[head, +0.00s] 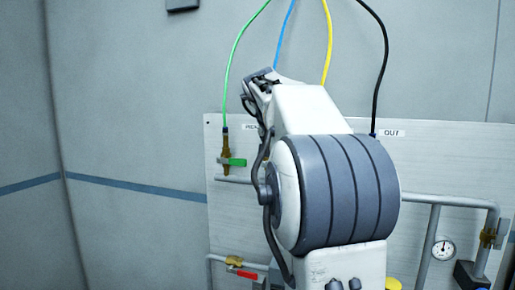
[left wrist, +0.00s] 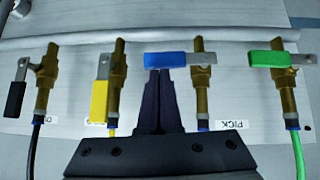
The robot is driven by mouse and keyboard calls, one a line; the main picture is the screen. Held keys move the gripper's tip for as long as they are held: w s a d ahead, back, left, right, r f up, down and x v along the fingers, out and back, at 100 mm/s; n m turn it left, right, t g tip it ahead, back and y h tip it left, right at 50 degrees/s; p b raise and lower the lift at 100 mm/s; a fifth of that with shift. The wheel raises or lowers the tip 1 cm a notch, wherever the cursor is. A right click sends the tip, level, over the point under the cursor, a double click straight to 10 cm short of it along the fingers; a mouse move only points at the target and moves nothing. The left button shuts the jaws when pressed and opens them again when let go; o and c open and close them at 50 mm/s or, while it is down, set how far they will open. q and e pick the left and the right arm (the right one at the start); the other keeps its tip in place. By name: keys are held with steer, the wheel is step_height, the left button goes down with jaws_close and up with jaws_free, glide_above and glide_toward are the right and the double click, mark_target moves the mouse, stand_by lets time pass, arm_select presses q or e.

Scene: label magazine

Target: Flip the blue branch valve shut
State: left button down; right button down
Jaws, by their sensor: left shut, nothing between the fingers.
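The blue branch valve shows in the left wrist view as a brass body (left wrist: 202,85) with a blue lever (left wrist: 166,60). The lever lies crosswise to the brass body, pointing left. My left gripper (left wrist: 159,74) is shut and empty, its fingertips at the lower edge of the blue lever. I cannot tell whether they touch it. In the head view my arm hides the blue valve; only the blue hose (head: 284,35) shows above. My right gripper is in neither view.
The green lever (left wrist: 272,58) also lies crosswise. The yellow lever (left wrist: 100,100) and black lever (left wrist: 15,98) lie along their valves. In the head view a red-handled valve (head: 243,273) and a gauge (head: 443,249) sit low on the panel (head: 450,160).

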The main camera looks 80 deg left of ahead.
arm_select(q)
steer(key=shift+w+d+f, duration=0.1)
steer(key=shift+f, duration=0.1)
stand_by(0.5)
steer(key=shift+r, duration=0.1)
steer(key=w+a+r+p+v, duration=0.1)
steer(key=r+p+v, duration=0.1)
steer(key=v, duration=1)
steer(key=shift+r, duration=0.25)
steer(key=shift+w+d, duration=0.15)
steer(key=shift+w, duration=0.1)
